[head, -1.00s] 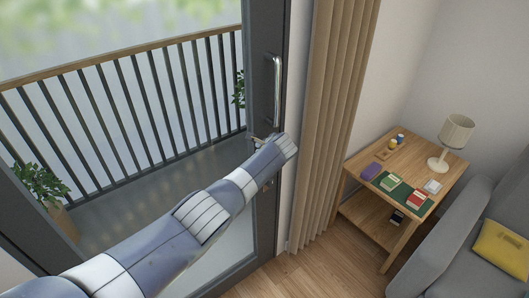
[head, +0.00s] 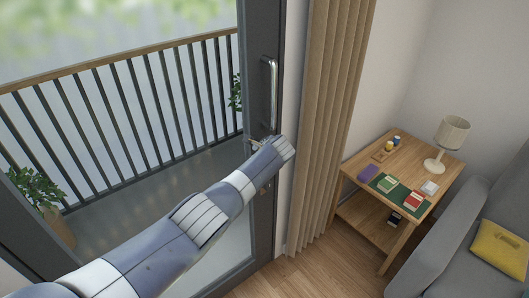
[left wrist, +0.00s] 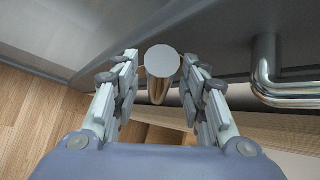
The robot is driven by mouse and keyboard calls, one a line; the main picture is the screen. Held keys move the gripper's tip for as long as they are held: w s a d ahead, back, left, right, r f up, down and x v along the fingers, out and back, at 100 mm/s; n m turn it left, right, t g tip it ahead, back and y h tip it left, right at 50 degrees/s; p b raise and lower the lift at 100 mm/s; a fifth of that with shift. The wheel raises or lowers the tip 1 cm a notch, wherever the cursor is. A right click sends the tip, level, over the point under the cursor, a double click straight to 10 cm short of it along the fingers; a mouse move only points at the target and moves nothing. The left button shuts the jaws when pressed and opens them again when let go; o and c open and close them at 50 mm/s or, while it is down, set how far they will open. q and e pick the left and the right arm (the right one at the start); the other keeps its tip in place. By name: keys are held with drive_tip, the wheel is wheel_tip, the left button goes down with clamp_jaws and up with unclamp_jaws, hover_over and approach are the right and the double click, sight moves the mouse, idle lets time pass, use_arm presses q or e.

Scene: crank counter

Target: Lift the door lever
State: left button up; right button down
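The door lever (left wrist: 158,90) shows in the left wrist view as a shiny metal bar with a round end face towards the camera. My left gripper (left wrist: 160,68) is open, with one finger on each side of this bar. I cannot tell whether either finger touches it. In the head view my left arm reaches from the lower left to the dark grey door frame (head: 262,215). The wrist there hides most of the lever and the gripper's fingers. My right gripper is in neither view.
A vertical pull handle (head: 269,92) is above the wrist; a bent metal handle (left wrist: 265,75) shows right of the fingers. A beige curtain (head: 330,110) hangs just right of the door. A side table (head: 410,160) and grey sofa (head: 450,235) stand further right.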

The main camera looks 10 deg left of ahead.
use_arm(q)
drive_tip(key=v, duration=1.2)
drive_tip(key=shift+f, duration=0.15)
idle(0.4)
drive_tip(key=s+a+f+n+g+h+b, duration=0.1)
drive_tip(key=s+f+n, duration=0.15)
drive_tip(key=f, duration=0.85)
drive_tip(key=s+a+f+n+g+h+b, duration=0.1)
drive_tip(key=s+f, duration=0.3)
drive_tip(key=f, duration=0.7)
drive_tip(key=s+a+f+n+g+h+b, duration=0.1)
drive_tip(key=s+f+n, duration=0.1)
drive_tip(key=s+f, duration=0.7)
drive_tip(key=s+a+f+n+g, duration=0.15)
drive_tip(key=s+f, duration=0.45)
drive_tip(key=f, duration=0.6)
drive_tip(key=s+a+f+n+g, duration=0.1)
drive_tip(key=s+f+n, duration=0.2)
drive_tip(key=s, duration=1.1)
drive_tip(key=s+a+f+n+g+h+b, duration=0.1)
drive_tip(key=s+f+n, duration=0.3)
drive_tip(key=s+f, duration=0.6)
drive_tip(key=s+a+f+n+g+b, duration=0.1)
drive_tip(key=s+a+f+n, duration=0.2)
drive_tip(key=s, duration=1.5)
wheel_tip(320, 180, down, 3)
drive_tip(key=shift+s+f+n+h, duration=0.25)
drive_tip(key=shift+s+n+h, duration=0.1)
drive_tip(key=shift+n, duration=0.15)
